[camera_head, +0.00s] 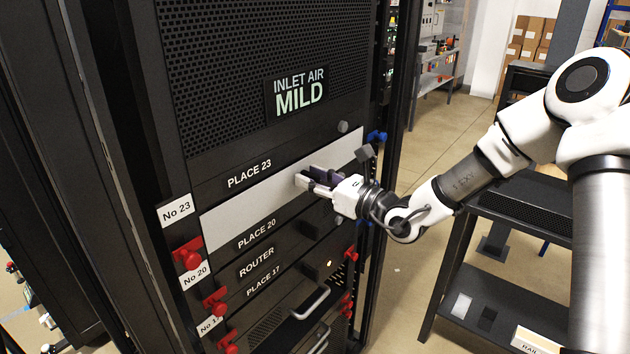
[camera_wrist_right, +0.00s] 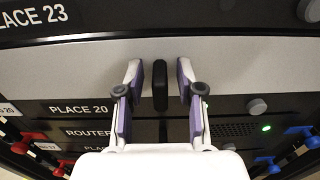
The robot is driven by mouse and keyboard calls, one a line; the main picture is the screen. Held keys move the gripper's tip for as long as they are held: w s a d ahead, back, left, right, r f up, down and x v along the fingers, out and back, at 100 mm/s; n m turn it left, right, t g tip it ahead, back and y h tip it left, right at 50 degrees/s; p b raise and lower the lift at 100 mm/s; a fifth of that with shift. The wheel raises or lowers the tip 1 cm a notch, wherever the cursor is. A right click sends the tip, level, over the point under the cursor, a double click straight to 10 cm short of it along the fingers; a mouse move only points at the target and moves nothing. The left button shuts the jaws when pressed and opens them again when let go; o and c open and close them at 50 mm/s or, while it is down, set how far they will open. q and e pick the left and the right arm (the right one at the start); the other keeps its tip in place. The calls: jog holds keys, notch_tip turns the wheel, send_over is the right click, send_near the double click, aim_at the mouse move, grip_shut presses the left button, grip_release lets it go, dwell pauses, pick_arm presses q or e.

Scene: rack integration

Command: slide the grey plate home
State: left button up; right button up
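The light grey plate (camera_head: 240,222) is a long flat panel across the rack, between the PLACE 23 strip (camera_head: 250,172) and the PLACE 20 strip (camera_head: 257,235). It also spans the right wrist view (camera_wrist_right: 85,70). How far it stands out from the rack is hard to tell. A small dark upright handle (camera_wrist_right: 160,86) sits on its face. My right gripper (camera_head: 308,180) is at the plate, its fingers on either side of the handle with gaps showing in the right wrist view (camera_wrist_right: 159,72). It is open. My left gripper is not in view.
Red latches (camera_head: 187,254) line the rack's left side and a blue one (camera_head: 376,136) shows at its right. A router row (camera_head: 260,262) and an open-handled drawer (camera_head: 310,303) lie below. A dark cart (camera_head: 520,208) stands right, with bare floor between.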

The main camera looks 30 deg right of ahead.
jog(key=shift+s+d, duration=0.1)
jog(key=shift+s, duration=0.05)
jog(key=v, duration=0.6)
jog(key=shift+s+d+r, duration=0.1)
jog(key=shift+s+d, duration=0.15)
jog(key=shift+s, duration=0.05)
jog(key=shift+s+a, duration=0.1)
jog(key=shift+s, duration=0.2)
